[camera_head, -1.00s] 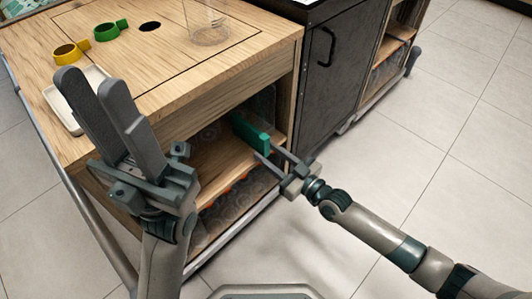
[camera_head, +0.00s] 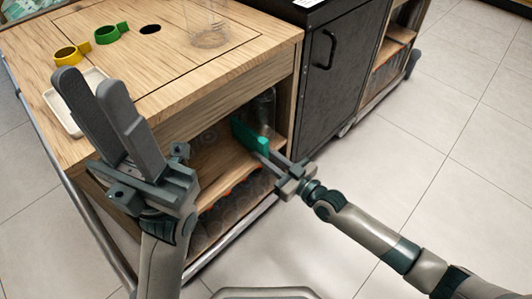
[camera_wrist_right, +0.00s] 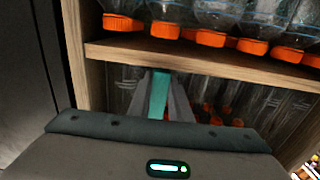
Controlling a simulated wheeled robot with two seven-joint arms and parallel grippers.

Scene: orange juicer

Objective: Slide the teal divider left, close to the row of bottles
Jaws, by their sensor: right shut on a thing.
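The teal divider (camera_head: 246,136) stands upright on the shelf inside the wooden cart's upper compartment. My right gripper (camera_head: 266,158) is shut on the divider's near end at the compartment opening. In the right wrist view the divider (camera_wrist_right: 158,95) shows between the gripper's fingers. Clear bottles, faint in the dark, stand right of the divider (camera_head: 266,108).
Bottles with orange caps (camera_wrist_right: 165,29) fill the compartment below the shelf board (camera_wrist_right: 200,58). A white tray (camera_head: 62,112), a yellow ring (camera_head: 66,55) and a green ring (camera_head: 110,33) are on the cart top. A black cabinet (camera_head: 335,75) stands right of the cart.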

